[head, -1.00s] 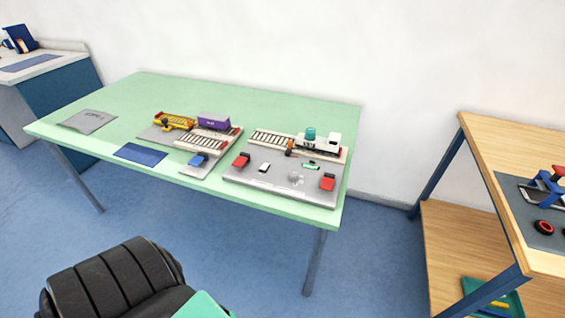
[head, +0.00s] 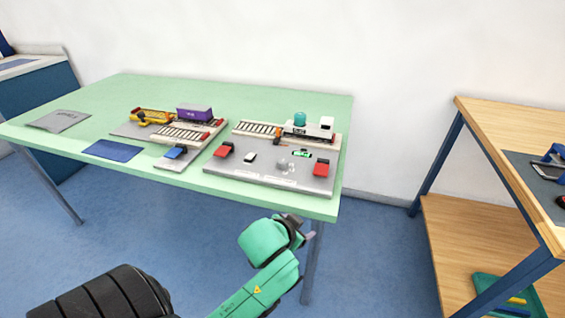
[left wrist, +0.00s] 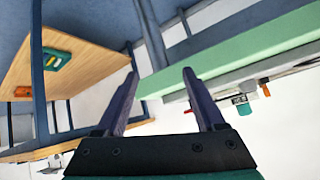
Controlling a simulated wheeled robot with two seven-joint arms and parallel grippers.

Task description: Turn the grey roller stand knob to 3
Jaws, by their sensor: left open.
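A small light-grey knob-like piece (head: 282,164) sits on the grey board (head: 240,179) at the right part of the green table. I take it for the roller stand knob; its marks are too small to read. My left gripper (head: 304,231) is below and in front of the table's front edge, apart from the board and knob. In the left wrist view the left gripper (left wrist: 158,75) has its two fingers spread with nothing between them. My right gripper does not show.
The green table (head: 290,97) holds the board with red blocks (head: 321,169), a white locomotive (head: 315,132) and track. A second board bears a purple container (head: 194,112). A wooden shelf unit (head: 475,218) stands right. Blue floor lies between.

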